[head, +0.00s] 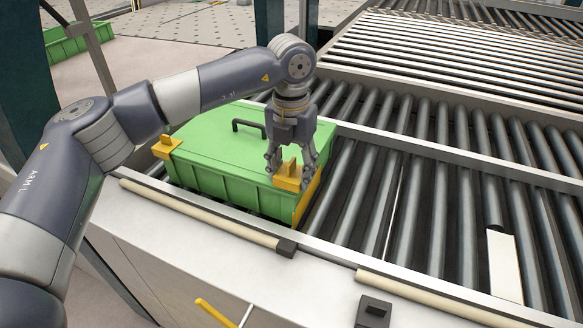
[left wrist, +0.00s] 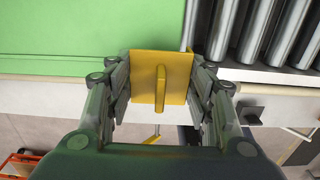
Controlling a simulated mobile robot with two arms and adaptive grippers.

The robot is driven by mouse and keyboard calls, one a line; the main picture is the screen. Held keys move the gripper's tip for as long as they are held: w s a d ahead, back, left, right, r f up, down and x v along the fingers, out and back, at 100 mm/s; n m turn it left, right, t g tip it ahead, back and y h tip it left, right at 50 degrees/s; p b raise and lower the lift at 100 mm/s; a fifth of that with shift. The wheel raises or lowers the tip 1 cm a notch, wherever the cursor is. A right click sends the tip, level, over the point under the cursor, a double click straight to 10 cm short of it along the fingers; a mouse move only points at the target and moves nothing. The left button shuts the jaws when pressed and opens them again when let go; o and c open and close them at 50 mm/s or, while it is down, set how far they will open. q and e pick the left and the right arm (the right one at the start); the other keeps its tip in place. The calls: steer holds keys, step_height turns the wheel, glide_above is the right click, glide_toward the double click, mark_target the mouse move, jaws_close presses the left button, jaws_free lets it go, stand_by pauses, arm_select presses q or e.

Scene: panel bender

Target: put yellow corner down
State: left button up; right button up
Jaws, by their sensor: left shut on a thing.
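A yellow corner (head: 288,177) sits at the front right corner of the green lidded crate (head: 215,180). My left gripper (head: 291,165) reaches down over it from above, with its fingers shut on the corner's upright tab. In the left wrist view the yellow corner (left wrist: 158,78) lies between the two fingers, beside the green lid (left wrist: 70,38). Whether the corner touches the lid is hard to tell. A second yellow corner (head: 166,147) is on the crate's left end. My right gripper is not in view.
The crate stands on a roller conveyor (head: 440,190) with metal side rails. A black handle (head: 249,127) rises from the lid. A white block (head: 504,265) lies on the rollers at right. Another green crate (head: 75,38) is at the back left.

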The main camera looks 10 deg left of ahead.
mark_target(291, 161)
arm_select(q)
steer(key=shift+f, duration=0.4)
steer(key=o, duration=0.9)
steer(key=shift+c, duration=0.2)
steer(key=shift+r, duration=0.1)
steer(key=shift+r+p, duration=0.35)
steer(key=shift+r, duration=0.2)
steer(key=shift+w+r, duration=0.1)
steer(key=shift+r, duration=0.3)
step_height(291, 161, up, 10)
steer(key=b, duration=0.3)
steer(key=shift+r, duration=0.65)
